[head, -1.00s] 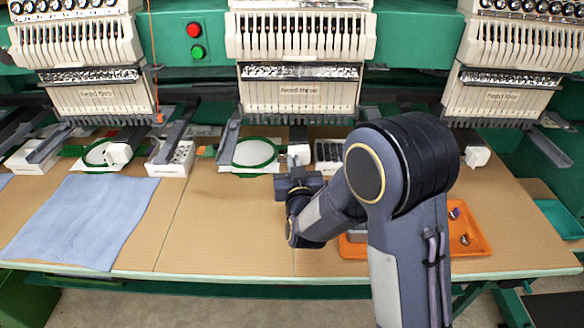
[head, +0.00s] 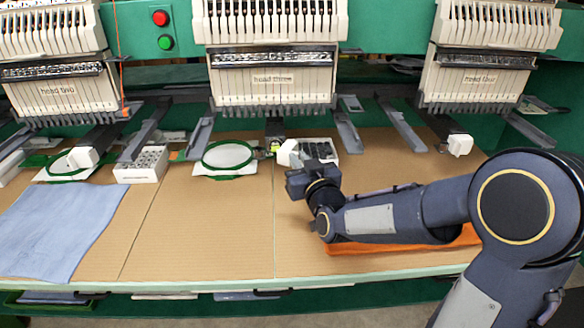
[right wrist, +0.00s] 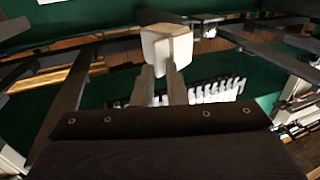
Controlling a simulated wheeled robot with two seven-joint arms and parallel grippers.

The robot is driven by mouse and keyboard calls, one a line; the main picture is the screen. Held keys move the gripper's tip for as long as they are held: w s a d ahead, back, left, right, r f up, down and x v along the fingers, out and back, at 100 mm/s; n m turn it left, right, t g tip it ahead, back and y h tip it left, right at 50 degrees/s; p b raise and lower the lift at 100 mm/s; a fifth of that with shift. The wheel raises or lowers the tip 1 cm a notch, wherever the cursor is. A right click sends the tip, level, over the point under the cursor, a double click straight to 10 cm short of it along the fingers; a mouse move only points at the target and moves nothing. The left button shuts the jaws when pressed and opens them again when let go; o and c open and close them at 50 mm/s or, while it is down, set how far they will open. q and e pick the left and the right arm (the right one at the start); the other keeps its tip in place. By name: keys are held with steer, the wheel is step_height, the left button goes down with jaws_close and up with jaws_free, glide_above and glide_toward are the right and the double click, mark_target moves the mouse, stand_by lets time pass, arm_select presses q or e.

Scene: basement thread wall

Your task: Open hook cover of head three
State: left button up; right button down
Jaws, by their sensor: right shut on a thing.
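Head three (head: 272,82) is the middle sewing head, with its name on its white front. Its white hook cover (head: 288,152) sits below, to the right of the end of the dark arm under the head. A small yellow-green part (head: 275,146) shows at that arm's end, left of the cover. My right gripper (head: 300,166) is at the cover's near side. In the right wrist view its two fingers (right wrist: 161,82) are shut on the white block of the cover (right wrist: 167,45). My left gripper is not in view.
A green hoop (head: 228,157) lies left of the cover, and a compartment tray (head: 321,147) stands close to its right. A blue cloth (head: 55,230) lies at left. The front middle board is clear.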

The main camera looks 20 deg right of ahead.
steer(key=shift+w+d+r, duration=0.15)
steer(key=shift+d+r, duration=0.1)
steer(key=shift+d, duration=0.3)
steer(key=shift+a, duration=0.15)
steer(key=c, duration=1.7)
jaws_free()
steer(key=shift+w+a, duration=0.1)
steer(key=shift+o, duration=0.5)
steer(key=shift+w+a, duration=0.15)
steer(key=shift+w, duration=0.1)
steer(key=shift+s+d, duration=0.1)
steer(key=shift+d, duration=0.1)
steer(key=shift+s, duration=0.15)
steer(key=s+a, duration=0.1)
steer(key=s, duration=0.6)
steer(key=shift+s+f, duration=0.2)
steer(key=shift+s, duration=0.1)
